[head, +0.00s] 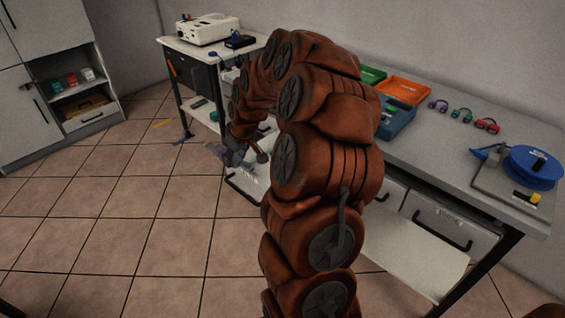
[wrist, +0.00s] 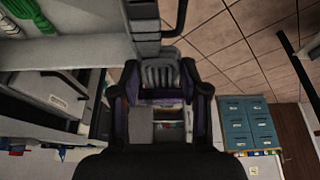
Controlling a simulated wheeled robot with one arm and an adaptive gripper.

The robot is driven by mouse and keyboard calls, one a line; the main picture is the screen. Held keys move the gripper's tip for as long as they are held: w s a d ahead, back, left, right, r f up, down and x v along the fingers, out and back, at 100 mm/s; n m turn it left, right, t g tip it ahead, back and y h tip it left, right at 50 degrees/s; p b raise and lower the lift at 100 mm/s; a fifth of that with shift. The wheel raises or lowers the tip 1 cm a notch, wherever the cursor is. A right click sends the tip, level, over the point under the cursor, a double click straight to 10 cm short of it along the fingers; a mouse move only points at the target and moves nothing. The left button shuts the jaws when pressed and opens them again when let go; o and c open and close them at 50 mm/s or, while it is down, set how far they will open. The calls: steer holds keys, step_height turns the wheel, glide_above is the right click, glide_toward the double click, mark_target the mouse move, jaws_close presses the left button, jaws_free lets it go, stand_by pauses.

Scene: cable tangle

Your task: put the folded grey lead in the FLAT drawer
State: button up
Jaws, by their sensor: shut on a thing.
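My gripper (head: 235,155) is at the left end of the long bench, past my arm. In the wrist view its dark purple fingers (wrist: 162,92) are closed on a grey ribbed bundle, which looks like the folded grey lead (wrist: 160,74). In the head view the lead cannot be made out. A pale drawer or tray (head: 243,182) with a dark front handle shows below my gripper, partly behind my arm. A dark handle (wrist: 176,18) shows beyond the fingertips in the wrist view. Labelled drawers (head: 450,222) hang under the bench; I cannot read which is FLAT.
The bench (head: 440,150) carries green, orange and blue bins (head: 403,90), small coiled leads (head: 462,115) and a blue reel (head: 533,167). A side table (head: 190,40) holds a white machine. A cabinet (head: 60,80) stands at left. The tiled floor (head: 120,220) is mostly clear.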

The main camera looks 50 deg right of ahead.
steer(key=s+d+b, duration=0.5)
steer(key=s+d, duration=0.4)
steer(key=d, duration=0.3)
steer(key=shift+w+a+f+b, duration=0.15)
steer(key=shift+f+b, duration=0.4)
steer(key=shift+f, duration=2.05)
steer(key=shift+a+f+b, duration=0.15)
steer(key=shift+f+b, duration=0.4)
steer(key=shift+f, duration=2.05)
steer(key=shift+f+b, duration=0.45)
steer(key=o, duration=1.4)
